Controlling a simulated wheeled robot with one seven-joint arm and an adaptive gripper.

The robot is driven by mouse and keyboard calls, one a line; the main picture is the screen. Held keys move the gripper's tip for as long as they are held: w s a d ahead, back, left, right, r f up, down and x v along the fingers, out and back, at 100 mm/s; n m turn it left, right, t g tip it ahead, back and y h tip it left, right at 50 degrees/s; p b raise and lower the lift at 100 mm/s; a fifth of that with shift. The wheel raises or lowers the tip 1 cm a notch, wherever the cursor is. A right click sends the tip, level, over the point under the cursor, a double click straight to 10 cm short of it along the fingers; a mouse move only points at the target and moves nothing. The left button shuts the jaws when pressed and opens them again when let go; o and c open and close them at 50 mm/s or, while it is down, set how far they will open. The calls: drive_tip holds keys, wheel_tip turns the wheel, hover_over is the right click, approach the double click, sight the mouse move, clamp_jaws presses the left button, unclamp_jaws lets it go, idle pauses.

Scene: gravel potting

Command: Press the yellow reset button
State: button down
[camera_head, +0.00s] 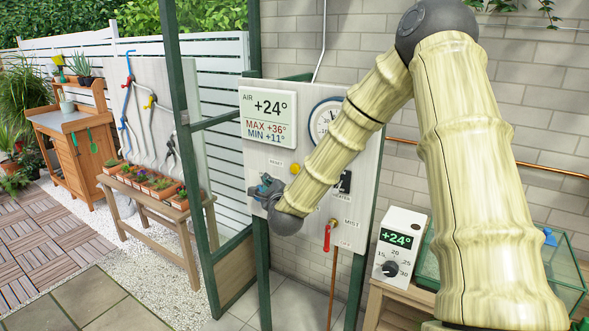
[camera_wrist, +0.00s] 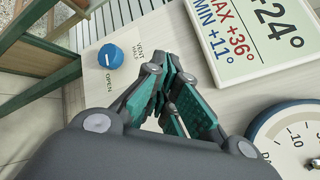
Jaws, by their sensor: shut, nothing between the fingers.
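The yellow reset button (camera_head: 295,168) is a small round button on the pale control panel (camera_head: 290,200), right of the RESET label and below the air display. In the head view it shows just left of my forearm. My gripper (camera_head: 266,188) is in front of the panel, lower and to the left of the button. In the wrist view my gripper (camera_wrist: 172,66) has its teal-padded fingers together with nothing held, pointing at the panel. The yellow button does not show in the wrist view. I cannot tell whether the fingertips touch the panel.
A blue vent knob (camera_wrist: 110,57) sits left of my fingers in the wrist view. The air display (camera_head: 268,117), round dial (camera_head: 324,117), heater switch (camera_head: 344,182) and red mist handle (camera_head: 327,237) share the panel. A white thermostat box (camera_head: 399,243) stands right of it.

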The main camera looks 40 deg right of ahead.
sight(295, 169)
drive_tip(key=shift+d, duration=0.15)
drive_tip(key=shift+w+d+p, duration=0.15)
drive_tip(key=shift+w+d, duration=0.45)
drive_tip(key=shift+d, duration=0.7)
drive_tip(key=shift+w+d+p, duration=0.2)
drive_tip(key=shift+w+d, duration=0.35)
drive_tip(key=shift+d, duration=0.8)
drive_tip(key=shift+w+d+p, duration=0.15)
drive_tip(key=shift+w+d, duration=0.45)
drive_tip(key=shift+d, duration=0.7)
drive_tip(key=shift+d, duration=0.1)
drive_tip(key=shift+d+b, duration=0.3)
drive_tip(key=shift+w+d, duration=0.3)
drive_tip(key=shift+d, duration=0.2)
drive_tip(key=shift+a, duration=0.15)
drive_tip(key=shift+s+a+b, duration=0.4)
drive_tip(key=shift+a+b, duration=0.1)
drive_tip(key=shift+a, duration=0.3)
drive_tip(key=shift+a, duration=0.1)
